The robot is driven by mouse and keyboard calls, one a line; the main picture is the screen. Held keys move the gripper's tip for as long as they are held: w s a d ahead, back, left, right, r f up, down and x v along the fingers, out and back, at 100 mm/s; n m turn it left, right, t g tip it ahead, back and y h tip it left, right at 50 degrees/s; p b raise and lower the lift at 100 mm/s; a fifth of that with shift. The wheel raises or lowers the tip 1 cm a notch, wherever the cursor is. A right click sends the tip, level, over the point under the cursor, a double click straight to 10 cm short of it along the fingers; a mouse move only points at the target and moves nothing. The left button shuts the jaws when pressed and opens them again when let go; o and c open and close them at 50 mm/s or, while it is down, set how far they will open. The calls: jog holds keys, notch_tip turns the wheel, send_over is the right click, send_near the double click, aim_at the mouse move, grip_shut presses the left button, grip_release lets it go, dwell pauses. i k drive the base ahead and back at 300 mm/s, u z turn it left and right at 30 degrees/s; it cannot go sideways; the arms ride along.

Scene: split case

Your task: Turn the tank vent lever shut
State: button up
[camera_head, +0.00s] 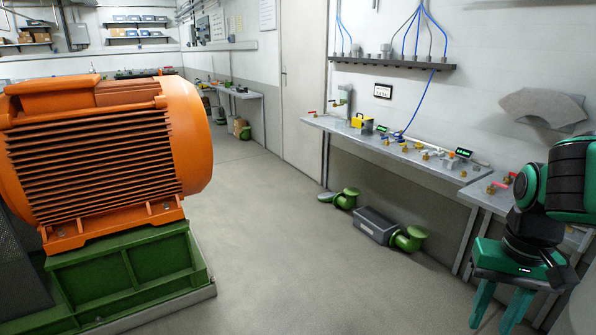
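A long grey bench (430,165) along the right wall carries several small valves and fittings. Small red handles show at its far end (311,113) and at its near end (498,186). I cannot tell which handle is the tank vent lever, or how it is turned. My gripper (499,312) hangs at the lower right, in front of the near end of the bench. Its two green fingers point down and stand apart with nothing seen between them. My arm hides part of the near bench end.
A large orange motor (100,145) on a green base (130,275) fills the left. Green pipe fittings (407,238) and a grey box (374,226) lie on the floor by the bench. The floor between motor and bench is clear.

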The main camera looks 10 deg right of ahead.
aim_at(494, 183)
jog(key=i, duration=1.25)
jog(key=z, duration=0.6)
jog(key=i, duration=1.15)
jog(key=z, duration=1.25)
jog(key=i, duration=0.7)
jog(key=z, duration=0.45)
